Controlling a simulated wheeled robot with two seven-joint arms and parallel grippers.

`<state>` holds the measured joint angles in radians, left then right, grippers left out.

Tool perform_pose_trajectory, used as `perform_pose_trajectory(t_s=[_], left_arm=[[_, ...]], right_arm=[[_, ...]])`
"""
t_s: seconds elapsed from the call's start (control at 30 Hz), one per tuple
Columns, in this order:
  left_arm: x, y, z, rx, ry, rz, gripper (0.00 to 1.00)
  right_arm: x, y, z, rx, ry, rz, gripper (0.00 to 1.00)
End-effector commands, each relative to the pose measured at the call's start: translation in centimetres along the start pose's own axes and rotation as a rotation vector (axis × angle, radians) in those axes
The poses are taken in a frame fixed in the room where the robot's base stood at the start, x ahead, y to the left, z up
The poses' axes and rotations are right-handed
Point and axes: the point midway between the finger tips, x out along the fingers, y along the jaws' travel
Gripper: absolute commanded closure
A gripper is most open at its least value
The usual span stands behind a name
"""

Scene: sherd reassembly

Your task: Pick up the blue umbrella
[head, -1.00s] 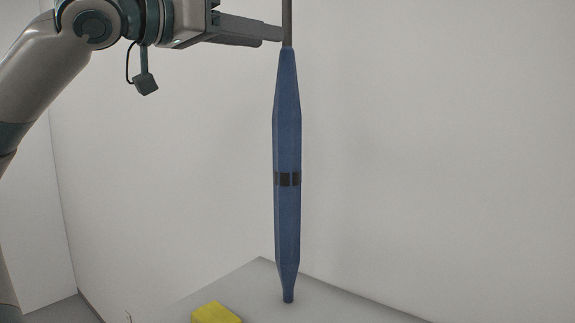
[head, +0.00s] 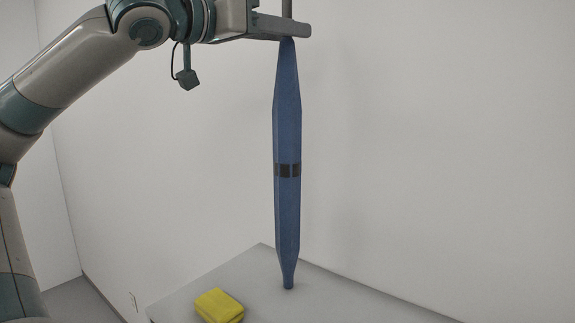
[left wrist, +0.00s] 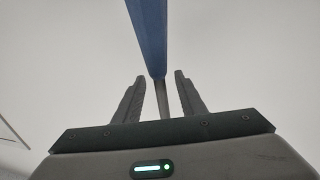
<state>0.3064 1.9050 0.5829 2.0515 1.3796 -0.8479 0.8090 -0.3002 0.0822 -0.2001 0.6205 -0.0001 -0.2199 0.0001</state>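The blue umbrella (head: 287,125) is upright and folded, with a black band around its middle. Its lower tip is over the grey table top, seemingly resting on it. A thin grey shaft (head: 287,8) rises from its upper end and leaves the head view at the top. My left gripper (head: 300,30) is at this shaft, just above the blue cloth. In the left wrist view the fingers of my left gripper (left wrist: 161,85) are apart, with the shaft (left wrist: 162,98) between them and a gap on each side. The blue cloth (left wrist: 149,35) lies beyond the fingertips. My right gripper is not in view.
Pale walls stand behind the table. The air around the umbrella is otherwise clear.

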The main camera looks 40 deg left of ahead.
Motion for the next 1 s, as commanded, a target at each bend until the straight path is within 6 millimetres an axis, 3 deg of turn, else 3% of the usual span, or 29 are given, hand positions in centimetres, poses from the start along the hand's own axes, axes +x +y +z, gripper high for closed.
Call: perform_pose_trajectory(t_s=[0.27,0.5,1.0], left_arm=[[2.7,0.0,-0.3,-0.001,-0.004,0.002,0.63],[4.5,0.0,-0.1,-0.001,-0.002,0.001,0.63],[4.7,0.0,0.0,0.000,0.000,0.001,0.63]], right_arm=[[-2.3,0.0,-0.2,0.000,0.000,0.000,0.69],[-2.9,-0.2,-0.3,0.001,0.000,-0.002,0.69],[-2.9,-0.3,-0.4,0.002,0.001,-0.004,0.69]])
